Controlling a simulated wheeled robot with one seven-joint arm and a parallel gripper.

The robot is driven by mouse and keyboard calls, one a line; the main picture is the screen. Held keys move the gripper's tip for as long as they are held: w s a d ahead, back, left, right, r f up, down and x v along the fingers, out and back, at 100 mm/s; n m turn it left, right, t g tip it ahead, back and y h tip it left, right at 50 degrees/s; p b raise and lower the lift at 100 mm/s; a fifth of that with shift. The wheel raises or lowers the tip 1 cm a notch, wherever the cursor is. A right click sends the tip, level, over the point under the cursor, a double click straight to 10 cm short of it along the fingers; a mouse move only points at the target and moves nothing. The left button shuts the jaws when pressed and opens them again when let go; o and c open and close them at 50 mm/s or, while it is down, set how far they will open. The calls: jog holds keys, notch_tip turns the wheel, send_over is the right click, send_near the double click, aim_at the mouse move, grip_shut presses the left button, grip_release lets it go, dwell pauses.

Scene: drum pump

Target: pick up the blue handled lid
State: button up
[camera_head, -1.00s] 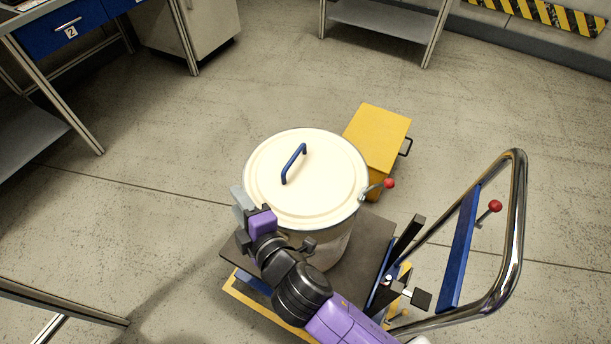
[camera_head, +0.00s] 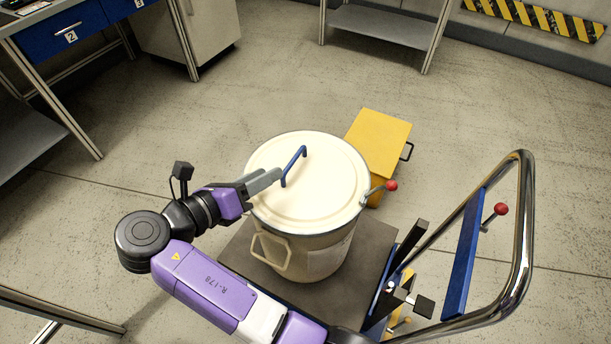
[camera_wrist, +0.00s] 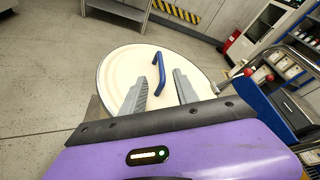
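The cream round lid (camera_head: 318,200) with a blue bar handle (camera_head: 295,165) sits on top of a cream drum (camera_head: 310,262). The drum stands on a dark cart platform (camera_head: 372,238). My gripper (camera_head: 276,176) is level, just left of the handle in the head view, with its fingers over the lid. In the wrist view, my gripper's two grey fingers (camera_wrist: 159,90) are spread apart and nothing is held between them. The lid (camera_wrist: 120,72) also shows under the fingers.
A lever with a red knob (camera_head: 391,186) sticks out at the drum's right rim. The cart's chrome push handle (camera_head: 522,230) rises at right, with another red knob (camera_head: 500,208). A yellow box (camera_head: 379,140) stands behind the drum. Open floor lies to the left.

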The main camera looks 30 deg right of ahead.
aim_at(289, 164)
jog(key=x, duration=0.2)
jog(key=b+x, duration=0.1)
jog(key=x, duration=0.3)
jog(key=shift+s+d+f, duration=0.15)
jog(key=shift+d+f, duration=0.2)
jog(key=shift+f, duration=0.1)
jog(key=shift+w+d+f+b, duration=0.1)
jog(key=shift+w+d+b, duration=0.2)
jog(key=shift+d, duration=0.2)
grip_shut()
dwell(0.6)
